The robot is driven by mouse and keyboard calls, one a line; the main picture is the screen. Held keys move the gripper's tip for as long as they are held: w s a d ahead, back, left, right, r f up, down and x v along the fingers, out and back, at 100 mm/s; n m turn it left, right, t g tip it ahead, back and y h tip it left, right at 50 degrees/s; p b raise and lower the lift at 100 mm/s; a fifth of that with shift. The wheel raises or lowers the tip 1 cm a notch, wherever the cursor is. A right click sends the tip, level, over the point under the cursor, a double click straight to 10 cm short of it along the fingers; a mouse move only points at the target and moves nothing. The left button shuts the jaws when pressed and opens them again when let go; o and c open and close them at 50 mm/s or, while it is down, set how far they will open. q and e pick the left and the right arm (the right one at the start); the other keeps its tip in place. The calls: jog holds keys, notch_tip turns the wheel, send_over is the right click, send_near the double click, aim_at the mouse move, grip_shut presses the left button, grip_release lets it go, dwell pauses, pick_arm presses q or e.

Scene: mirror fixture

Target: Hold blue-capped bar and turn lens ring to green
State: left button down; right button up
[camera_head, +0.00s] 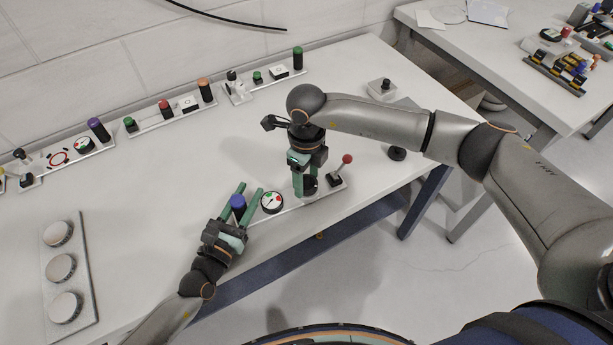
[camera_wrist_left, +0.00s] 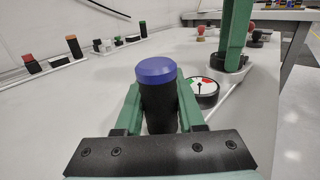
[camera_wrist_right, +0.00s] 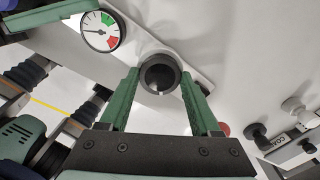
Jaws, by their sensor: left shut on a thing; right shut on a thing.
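The blue-capped bar (camera_head: 238,203) stands upright on the near fixture plate; its cap and dark body also show in the left wrist view (camera_wrist_left: 157,74). My left gripper (camera_head: 249,190) is shut on it, one finger on each side. The black lens ring (camera_wrist_right: 160,74) lies between the fingers of my right gripper (camera_wrist_right: 160,78), which points down and is shut on it. In the head view the right fingers partly hide the ring (camera_head: 309,185). A round gauge (camera_head: 272,202) sits between the two grippers. In the right wrist view its needle (camera_wrist_right: 94,31) points into the white part, outside green and red.
A red-ball lever (camera_head: 347,160) stands just right of my right gripper. A plate with several round grey discs (camera_head: 87,285) lies at the left. Fixture strips (camera_head: 172,112) line the wall. A black knob (camera_head: 397,153) stands at the right. The middle table is clear.

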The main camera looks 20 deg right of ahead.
aim_at(307, 183)
jog(key=shift+r, duration=0.1)
jog(key=o, duration=1.4)
notch_tip(307, 183, up, 12)
jog(key=shift+f, duration=0.1)
